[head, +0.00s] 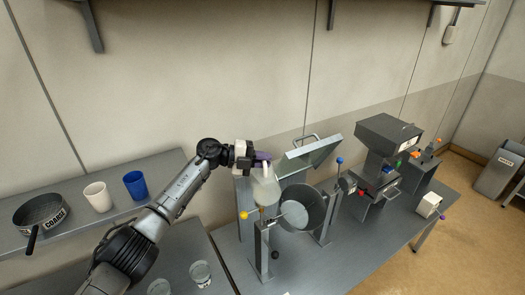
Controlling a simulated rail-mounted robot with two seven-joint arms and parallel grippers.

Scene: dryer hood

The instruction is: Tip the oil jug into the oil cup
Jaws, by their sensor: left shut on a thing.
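My left gripper (262,158) reaches in from the left and is shut on a pale translucent jug (264,190), which I take to be the oil jug. The jug hangs below the fingers, roughly upright, just left of a round metal drum (318,209). The gripper hides part of the jug's top. I cannot tell which thing is the oil cup; small fittings by the drum are partly hidden. My right gripper is out of view.
A raised metal lid (310,154) stands behind the drum. A dark machine (389,135) stands right of it. A pan (42,212), a white cup (97,196) and a blue cup (135,185) sit on the left shelf. Clear glasses (201,273) stand at the front left.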

